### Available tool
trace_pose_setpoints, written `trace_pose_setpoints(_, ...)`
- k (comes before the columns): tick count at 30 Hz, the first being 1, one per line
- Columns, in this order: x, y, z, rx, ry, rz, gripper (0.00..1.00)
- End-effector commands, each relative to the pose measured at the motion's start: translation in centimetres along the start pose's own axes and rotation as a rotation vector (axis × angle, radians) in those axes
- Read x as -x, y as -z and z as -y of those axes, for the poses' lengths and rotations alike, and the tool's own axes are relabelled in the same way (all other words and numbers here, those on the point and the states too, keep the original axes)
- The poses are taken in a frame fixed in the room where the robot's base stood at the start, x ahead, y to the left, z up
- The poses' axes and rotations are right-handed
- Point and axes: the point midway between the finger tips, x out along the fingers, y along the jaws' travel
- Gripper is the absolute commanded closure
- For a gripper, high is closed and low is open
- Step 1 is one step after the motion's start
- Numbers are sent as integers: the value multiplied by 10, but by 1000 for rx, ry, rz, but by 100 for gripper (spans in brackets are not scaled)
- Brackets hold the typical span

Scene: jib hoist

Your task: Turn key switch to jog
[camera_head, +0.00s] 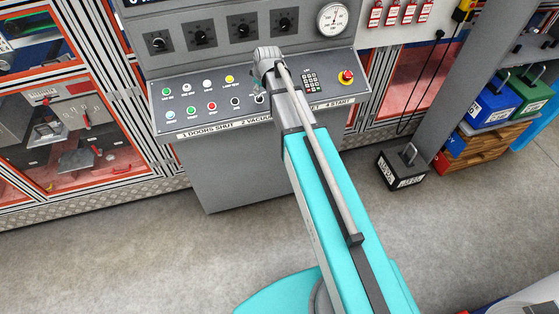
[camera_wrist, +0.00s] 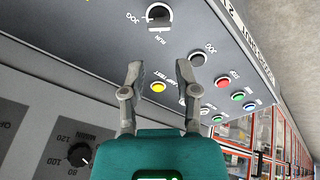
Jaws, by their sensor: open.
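The key switch (camera_wrist: 158,15) is near the top edge of the wrist view. It has a round pale ring and a black centre, with JOG printed to its left and RUN below it. Which mark it points to is hard to tell. My gripper (camera_wrist: 163,70) is open and empty, its two fingers spread over the panel. The switch lies beyond the fingertips, apart from them. In the head view, my arm reaches across the sloped console and hides part of it; the gripper's fingers cannot be made out there.
The wrist view shows a yellow button (camera_wrist: 158,86) near the left finger and a black JOG button (camera_wrist: 197,60) near the right finger. A red emergency stop (camera_head: 346,76) sits right of my arm. A dial knob (camera_wrist: 79,155) is on the upright panel.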

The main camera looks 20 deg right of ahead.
Motion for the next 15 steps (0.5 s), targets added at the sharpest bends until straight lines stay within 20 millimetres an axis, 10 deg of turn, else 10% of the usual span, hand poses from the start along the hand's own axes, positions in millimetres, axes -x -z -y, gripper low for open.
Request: trace_pose_setpoints(15,50,0,0,0,0,0,59)
